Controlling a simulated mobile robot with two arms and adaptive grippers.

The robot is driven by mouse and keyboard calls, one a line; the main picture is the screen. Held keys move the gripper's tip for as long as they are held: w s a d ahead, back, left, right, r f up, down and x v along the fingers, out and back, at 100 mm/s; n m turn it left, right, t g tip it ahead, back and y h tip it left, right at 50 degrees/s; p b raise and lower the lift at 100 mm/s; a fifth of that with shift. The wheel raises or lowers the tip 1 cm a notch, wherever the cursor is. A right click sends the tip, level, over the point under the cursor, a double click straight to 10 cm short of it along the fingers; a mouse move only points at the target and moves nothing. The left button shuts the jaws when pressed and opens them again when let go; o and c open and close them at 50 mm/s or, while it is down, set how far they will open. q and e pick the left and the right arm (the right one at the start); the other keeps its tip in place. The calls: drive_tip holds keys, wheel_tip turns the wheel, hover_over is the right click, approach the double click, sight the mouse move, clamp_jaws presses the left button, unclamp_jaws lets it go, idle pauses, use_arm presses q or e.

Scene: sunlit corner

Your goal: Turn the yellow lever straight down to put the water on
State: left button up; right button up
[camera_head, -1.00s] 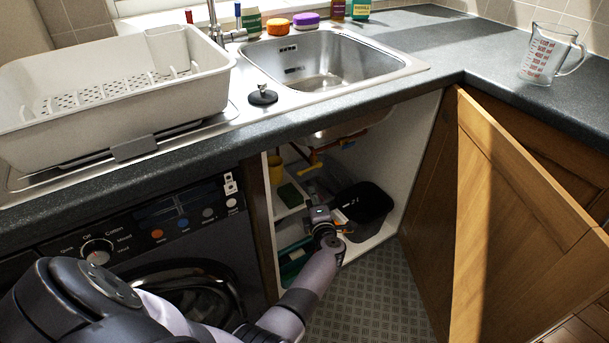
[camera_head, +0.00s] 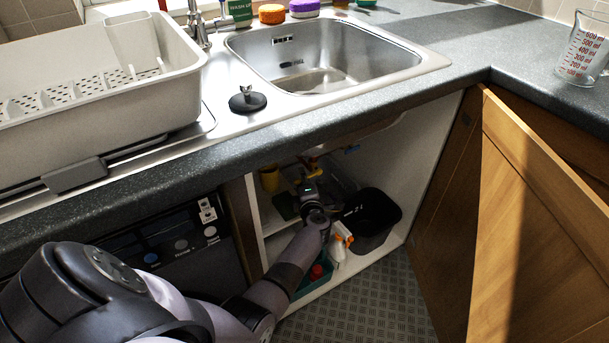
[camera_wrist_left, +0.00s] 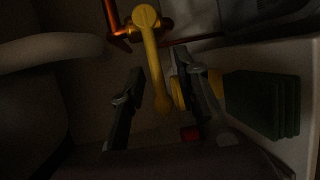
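The yellow lever (camera_wrist_left: 152,60) shows in the left wrist view, its round pivot end on a copper pipe (camera_wrist_left: 112,22) and its handle reaching down the picture. My left gripper (camera_wrist_left: 162,80) is open, with one finger on each side of the handle and gaps visible; I see no firm grip. In the head view my left gripper (camera_head: 308,188) is inside the open cupboard under the sink, and a small part of the yellow lever (camera_head: 313,164) shows just beyond it. My right gripper is not in view.
A black bin (camera_head: 375,222), an orange-and-white spray bottle (camera_head: 340,238) and a teal caddy (camera_head: 318,275) crowd the cupboard. Dark green pads (camera_wrist_left: 262,103) lie beside the gripper. The wooden door (camera_head: 545,200) stands open at right; the worktop edge (camera_head: 330,135) runs above my arm.

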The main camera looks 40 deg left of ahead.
use_arm(q)
drive_tip(key=shift+w+a, duration=0.1)
drive_tip(key=shift+c, duration=0.5)
clamp_jaws()
drive_tip(key=shift+r, duration=0.1)
idle(0.3)
